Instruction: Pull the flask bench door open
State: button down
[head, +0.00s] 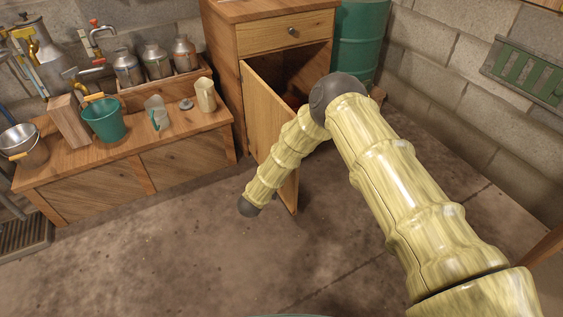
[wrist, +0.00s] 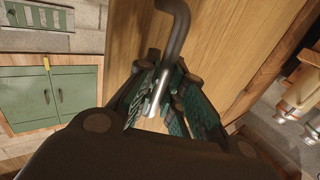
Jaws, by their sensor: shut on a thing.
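The wooden door (head: 262,105) of the tall wooden cabinet stands partly open in the head view. It is hinged at its left edge, and a dark gap shows behind it. In the wrist view, the door's wood face (wrist: 222,38) fills the middle. A dark, bent metal bar handle (wrist: 175,32) runs down between the fingers of my gripper (wrist: 160,88), which is shut on it. In the head view my gripper cannot be made out, and my arm covers part of the door.
A low wooden bench (head: 95,195) with a green bucket (head: 105,122), pitchers and metal flasks stands left of the door. A green barrel (head: 358,45) stands behind at right. Open floor (head: 190,265) lies in front. The wrist view shows green cabinet doors (wrist: 28,98) at left.

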jog(key=shift+w+r, duration=0.15)
jog(key=shift+r, duration=0.05)
jog(key=c, duration=1.5)
grip_release()
jog(key=shift+f, duration=0.1)
jog(key=v, duration=1.2)
jog(key=shift+d+f, duration=0.1)
jog(key=shift+f, duration=0.05)
